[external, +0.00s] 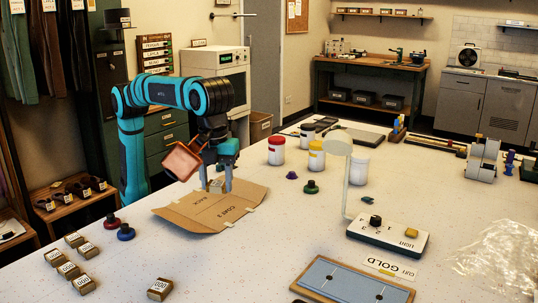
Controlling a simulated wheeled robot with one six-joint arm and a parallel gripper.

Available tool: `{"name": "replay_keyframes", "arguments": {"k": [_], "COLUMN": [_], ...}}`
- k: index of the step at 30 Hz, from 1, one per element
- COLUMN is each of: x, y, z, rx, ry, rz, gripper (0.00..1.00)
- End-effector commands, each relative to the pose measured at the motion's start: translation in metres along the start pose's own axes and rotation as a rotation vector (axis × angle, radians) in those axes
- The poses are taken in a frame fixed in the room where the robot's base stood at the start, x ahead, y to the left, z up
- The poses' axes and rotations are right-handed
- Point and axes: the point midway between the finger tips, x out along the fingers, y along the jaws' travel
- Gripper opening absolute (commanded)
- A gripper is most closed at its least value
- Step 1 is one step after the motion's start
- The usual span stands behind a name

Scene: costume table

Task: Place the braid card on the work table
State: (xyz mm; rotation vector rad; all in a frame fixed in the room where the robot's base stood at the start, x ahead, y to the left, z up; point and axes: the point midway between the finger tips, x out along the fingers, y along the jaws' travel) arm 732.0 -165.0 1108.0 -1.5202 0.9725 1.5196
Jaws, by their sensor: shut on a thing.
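My gripper (219,184) points down over the work table (300,225), above a flat brown cardboard pattern piece (222,212) lettered COAT 3 BACK. Its fingers are shut on a small pale thing (216,186), which I take to be the braid card; the fingers partly hide it. It is low over the cardboard, and I cannot tell whether it touches it. A tilted square with an orange-brown rim (182,161) shows just left of the gripper; I cannot tell what it rests on.
A lamp stand (388,234), a blue board (352,284) and clear plastic wrap (497,258) lie at right. Small labelled blocks (75,270) and two knobs (125,232) sit front left.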

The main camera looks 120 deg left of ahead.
Motion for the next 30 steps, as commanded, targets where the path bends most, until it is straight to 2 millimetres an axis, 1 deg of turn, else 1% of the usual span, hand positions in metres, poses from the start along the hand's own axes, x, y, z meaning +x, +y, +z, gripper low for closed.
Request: {"name": "replay_keyframes", "arguments": {"k": [1,3,8,12,15,18,21,24,30], "x": [0.000,0.001,0.001,0.001,0.001,0.002,0.002,0.002,0.002], "y": [0.011,0.026,0.063,0.099,0.124,0.147,0.165,0.180,0.201], "z": [-0.017,-0.037,-0.081,-0.118,-0.141,-0.161,-0.174,-0.185,-0.199], "rx": [0.032,0.070,0.160,0.239,0.292,0.338,0.372,0.399,0.438], "ry": [0.000,0.000,0.000,0.000,0.000,0.000,0.000,0.000,0.000], "rz": [0.000,0.000,0.001,0.000,0.000,0.000,0.001,0.001,0.000], "gripper": [0.25,0.25,0.25,0.25,0.25,0.25,0.25,0.25,0.25]}}
